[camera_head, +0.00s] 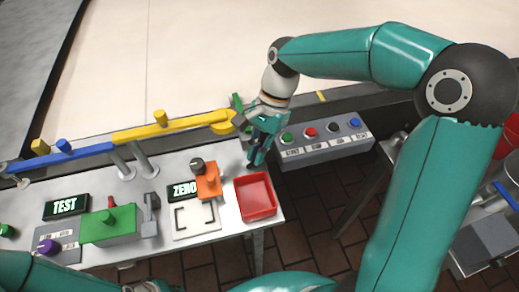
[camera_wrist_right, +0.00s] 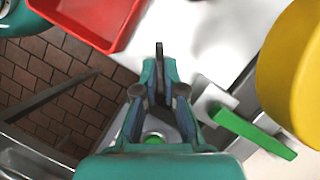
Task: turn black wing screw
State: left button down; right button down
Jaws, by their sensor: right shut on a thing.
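My right gripper (camera_head: 256,160) reaches down at the right end of the white table, beside the red tray. In the right wrist view the two fingers of my right gripper (camera_wrist_right: 159,88) are closed together on a thin dark piece, the black wing screw (camera_wrist_right: 159,52), which sticks out past the fingertips. The fingers hide most of the screw, and how far it is turned cannot be seen. In the head view the gripper covers the screw.
The red tray (camera_head: 256,197) stands close beside the right gripper. A yellow pipe (camera_head: 165,128) ends just behind it, near a green lever (camera_wrist_right: 250,132). A grey button panel (camera_head: 325,142) is to the right. An orange device (camera_head: 208,182) stands left of the tray.

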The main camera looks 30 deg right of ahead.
jog(key=n+p, duration=0.2)
jog(key=n+g+p, duration=0.1)
jog(key=shift+w+r+h, duration=0.1)
jog(key=shift+r+h, duration=0.15)
jog(key=shift+h, duration=0.05)
jog(key=shift+a+f+n+g+p, duration=0.15)
jog(key=shift+n+g+p, duration=0.35)
jog(key=shift+n, duration=0.5)
jog(key=shift+f, duration=0.1)
jog(key=c, duration=1.3)
grip_release()
jog(key=v, duration=1.2)
jog(key=shift+a, duration=0.15)
